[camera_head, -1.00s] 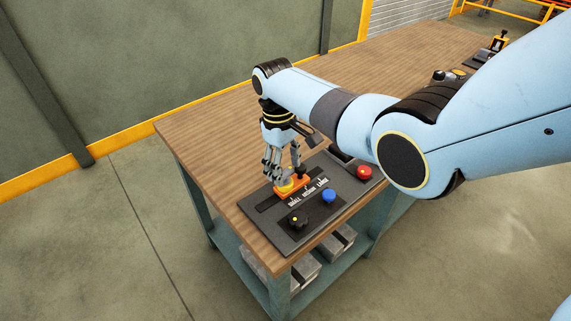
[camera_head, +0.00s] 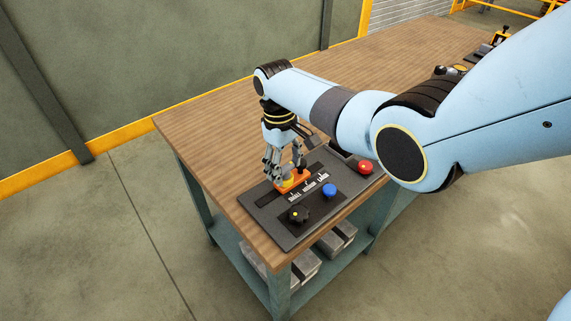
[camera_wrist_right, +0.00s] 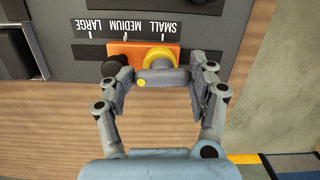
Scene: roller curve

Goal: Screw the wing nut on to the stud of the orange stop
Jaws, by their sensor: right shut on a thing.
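The orange stop (camera_head: 305,179) sits in the slot of the dark panel; it also shows in the right wrist view (camera_wrist_right: 128,47). A black knob (camera_wrist_right: 114,66) stands on one end of it. The wing nut (camera_wrist_right: 160,77), a grey bar with a yellow dot on one wing, is over the stop's other end. A round yellow part (camera_wrist_right: 161,54) shows right at it. My right gripper (camera_wrist_right: 155,88) is shut on the wing nut, a finger at each end; it also shows in the head view (camera_head: 280,178). The stud is hidden. My left gripper is not in view.
The panel (camera_head: 262,208) carries the labels SMALL, MEDIUM and LARGE, a black dial (camera_head: 298,215), a blue button (camera_head: 330,190) and a red button (camera_head: 366,167). It lies near the edge of the wooden bench (camera_head: 215,140).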

